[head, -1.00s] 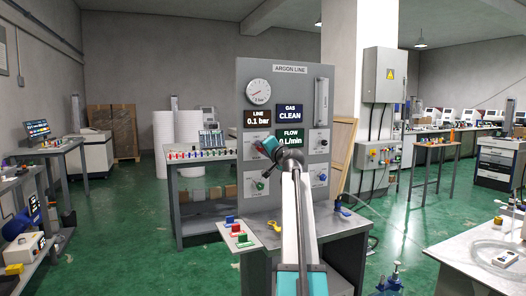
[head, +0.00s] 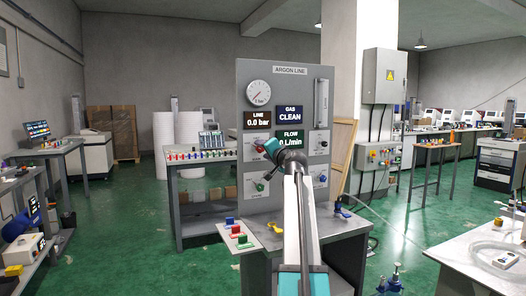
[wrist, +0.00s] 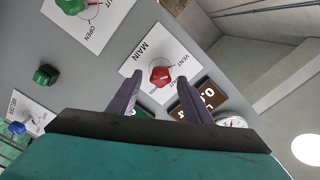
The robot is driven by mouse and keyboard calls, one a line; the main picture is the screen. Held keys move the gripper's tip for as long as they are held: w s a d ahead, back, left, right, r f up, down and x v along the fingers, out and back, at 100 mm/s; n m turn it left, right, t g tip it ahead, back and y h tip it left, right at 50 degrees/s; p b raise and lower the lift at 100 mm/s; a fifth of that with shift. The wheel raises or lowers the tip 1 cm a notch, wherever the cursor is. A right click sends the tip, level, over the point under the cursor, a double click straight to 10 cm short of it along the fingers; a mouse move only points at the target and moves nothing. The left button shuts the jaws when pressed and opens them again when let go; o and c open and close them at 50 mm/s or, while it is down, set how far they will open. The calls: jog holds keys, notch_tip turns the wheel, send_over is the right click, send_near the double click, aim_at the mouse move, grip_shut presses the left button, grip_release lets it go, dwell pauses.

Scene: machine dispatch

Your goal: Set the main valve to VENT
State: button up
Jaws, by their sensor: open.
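The main valve is a red knob (wrist: 160,75) on a white plate marked MAIN (wrist: 138,52) in the wrist view. A VENT label (wrist: 183,61) is on the plate beside it; which mark the knob points to is too small to tell. My gripper (wrist: 159,82) is open, with its two dark fingers apart on either side of the knob's position in the picture; contact cannot be told. In the head view my gripper (head: 262,148) is at the left of the argon panel (head: 290,88) and partly hides the main valve plate.
The LINE display (head: 257,120) reads 0.0 bar, and GAS (head: 290,113) reads CLEAN. A green knob (wrist: 71,5) and a dark green knob (wrist: 45,74) sit near the main valve. A bench with coloured blocks (head: 238,236) and a yellow item (head: 275,227) stands below the panel.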

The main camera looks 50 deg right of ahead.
jog(key=v, duration=1.2)
jog(key=shift+s, duration=0.25)
jog(key=shift+a, duration=0.1)
